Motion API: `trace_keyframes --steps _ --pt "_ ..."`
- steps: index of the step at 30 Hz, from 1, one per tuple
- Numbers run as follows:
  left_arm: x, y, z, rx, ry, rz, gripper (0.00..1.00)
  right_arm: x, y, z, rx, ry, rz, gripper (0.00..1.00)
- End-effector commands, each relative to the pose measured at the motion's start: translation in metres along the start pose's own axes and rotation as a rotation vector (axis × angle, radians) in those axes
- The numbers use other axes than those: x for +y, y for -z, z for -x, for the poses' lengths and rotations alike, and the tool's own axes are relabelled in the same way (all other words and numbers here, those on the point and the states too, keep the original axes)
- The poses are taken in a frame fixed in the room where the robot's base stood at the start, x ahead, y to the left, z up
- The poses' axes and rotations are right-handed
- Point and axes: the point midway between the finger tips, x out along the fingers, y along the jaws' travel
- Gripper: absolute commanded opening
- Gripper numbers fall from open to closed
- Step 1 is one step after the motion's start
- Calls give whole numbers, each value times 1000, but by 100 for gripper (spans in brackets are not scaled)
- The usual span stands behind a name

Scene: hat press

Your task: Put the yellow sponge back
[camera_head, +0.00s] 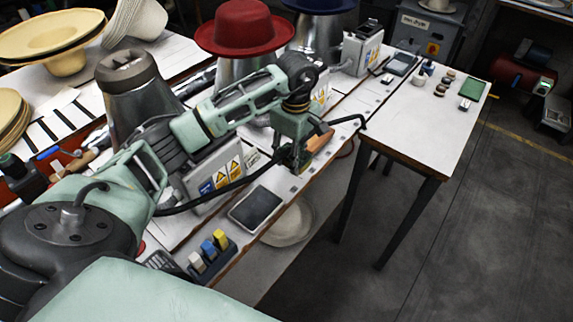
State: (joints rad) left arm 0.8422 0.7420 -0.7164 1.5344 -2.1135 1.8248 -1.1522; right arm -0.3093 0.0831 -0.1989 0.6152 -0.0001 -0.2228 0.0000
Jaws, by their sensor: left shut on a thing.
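My left gripper (297,158) points down over the front edge of the long white table. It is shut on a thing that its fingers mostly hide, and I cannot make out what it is. An orange-brown piece (320,141) shows just right of the fingers; I cannot tell whether they touch it. A small yellow block (219,237) stands in a dark holder (226,253) near the table's front edge, beside a blue and a white block. I cannot tell whether this block is the yellow sponge. My right gripper is not in view.
A dark flat device (256,208) lies between the holder and my gripper. Metal hat presses stand behind, one under a red hat (242,26). A side table (430,130) at right carries small jars and a green pad (472,88).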

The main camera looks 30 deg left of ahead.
Motion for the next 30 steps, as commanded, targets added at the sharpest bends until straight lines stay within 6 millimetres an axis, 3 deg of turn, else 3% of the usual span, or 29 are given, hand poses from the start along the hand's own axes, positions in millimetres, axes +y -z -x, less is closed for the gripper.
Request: trace_keyframes --steps 8,16,27,28,30 --pt "-16 13 -15 -1 -1 -2 21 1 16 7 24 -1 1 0" --pt "-16 12 -50 -3 1 -2 21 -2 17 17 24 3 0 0" --pt "-15 13 -57 0 -2 -3 21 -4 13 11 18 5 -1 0" --pt "-15 13 -57 -1 -2 -3 42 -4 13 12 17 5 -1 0" --pt "-15 13 -56 -1 -2 -3 49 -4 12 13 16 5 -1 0"
